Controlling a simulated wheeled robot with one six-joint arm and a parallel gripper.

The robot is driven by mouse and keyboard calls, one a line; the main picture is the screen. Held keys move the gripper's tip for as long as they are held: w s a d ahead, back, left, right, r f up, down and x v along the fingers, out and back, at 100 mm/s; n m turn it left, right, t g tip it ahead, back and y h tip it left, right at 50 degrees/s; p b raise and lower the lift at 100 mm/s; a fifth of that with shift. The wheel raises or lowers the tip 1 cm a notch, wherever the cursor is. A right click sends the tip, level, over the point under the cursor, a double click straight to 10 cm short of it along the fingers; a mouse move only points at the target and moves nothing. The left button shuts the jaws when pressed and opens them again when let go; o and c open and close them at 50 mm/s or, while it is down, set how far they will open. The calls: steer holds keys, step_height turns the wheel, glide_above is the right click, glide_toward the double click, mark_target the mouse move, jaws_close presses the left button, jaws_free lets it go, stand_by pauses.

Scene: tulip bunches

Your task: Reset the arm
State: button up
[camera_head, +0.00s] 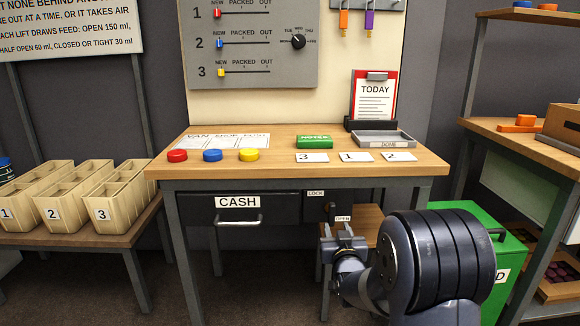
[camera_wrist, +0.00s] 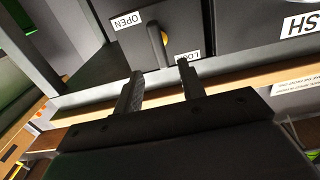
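My gripper (camera_head: 342,236) is in front of the desk, just below the small lock panel (camera_head: 318,206) marked LOCK and OPEN. In the wrist view my gripper (camera_wrist: 158,78) has its two fingers apart with nothing between them. A dark knob with a yellow part (camera_wrist: 157,36) on that panel lies beyond the fingertips, apart from them. In the head view the knob (camera_head: 331,207) points toward neither label clearly enough to tell. My arm covers part of the space under the desk's right side.
The cash drawer (camera_head: 239,215) looks shut, left of my gripper. The wooden desk top (camera_head: 270,170) is above it. A green box (camera_head: 470,225) stands behind my arm at the right, near a shelf unit (camera_head: 530,137). Floor is clear below the desk at left.

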mark_target(333, 215)
steer(key=w+b, duration=0.1)
steer(key=w, duration=0.6)
steer(key=shift+w+f, duration=0.1)
steer(key=shift+w, duration=0.1)
